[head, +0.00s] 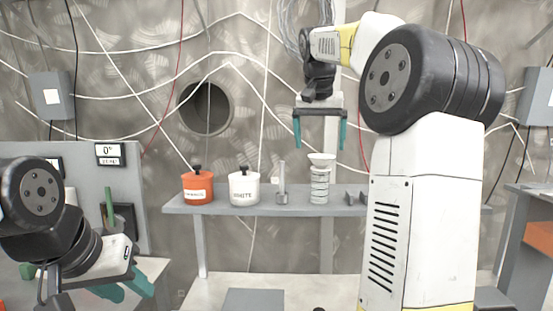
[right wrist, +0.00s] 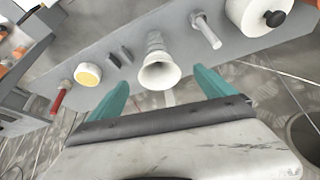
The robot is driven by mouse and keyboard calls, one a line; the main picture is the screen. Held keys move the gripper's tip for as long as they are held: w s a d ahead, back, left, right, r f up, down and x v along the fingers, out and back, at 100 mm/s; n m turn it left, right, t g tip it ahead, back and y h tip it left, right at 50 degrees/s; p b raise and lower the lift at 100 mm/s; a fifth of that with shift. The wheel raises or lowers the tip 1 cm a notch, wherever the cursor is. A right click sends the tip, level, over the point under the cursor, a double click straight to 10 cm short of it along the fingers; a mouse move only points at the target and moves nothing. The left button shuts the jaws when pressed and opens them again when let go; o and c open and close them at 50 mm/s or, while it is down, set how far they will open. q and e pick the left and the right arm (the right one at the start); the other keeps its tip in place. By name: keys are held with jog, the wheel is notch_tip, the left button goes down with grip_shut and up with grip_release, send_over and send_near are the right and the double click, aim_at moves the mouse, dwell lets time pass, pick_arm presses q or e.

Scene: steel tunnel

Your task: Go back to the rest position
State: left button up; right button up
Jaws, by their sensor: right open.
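My right gripper (head: 320,146) is raised in front of the back wall, fingers pointing down and spread apart with nothing between them. It hangs above the shelf (head: 230,210), over a white ribbed stack with a funnel-shaped top (head: 320,180). In the right wrist view the funnel top (right wrist: 160,72) shows between the teal fingers, apart from them. My left gripper (head: 128,289) is low at the left. Its teal fingers are apart and no object shows between them.
On the shelf stand an orange pot (head: 198,188), a white pot (head: 244,189) and a grey metal post (head: 282,190). A grey panel (head: 125,190) stands behind my left arm. An orange-fronted bench (head: 538,236) is at the right.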

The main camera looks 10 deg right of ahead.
jog(key=s+a+f+n+y, duration=0.1)
jog(key=s+a+f+n, duration=0.1)
jog(key=s+a+f, duration=0.2)
jog(key=s+a+f+n+t+y, duration=0.1)
jog(key=s+a+f+n+y, duration=0.1)
jog(key=s+a+f, duration=0.3)
jog(key=s+a+f+n+y, duration=0.1)
jog(key=s+a+f, duration=0.3)
jog(key=s+f, duration=0.7)
jog(key=s, duration=0.5)
jog(key=shift+a+n+t, duration=0.25)
jog(key=shift+n+t, duration=0.15)
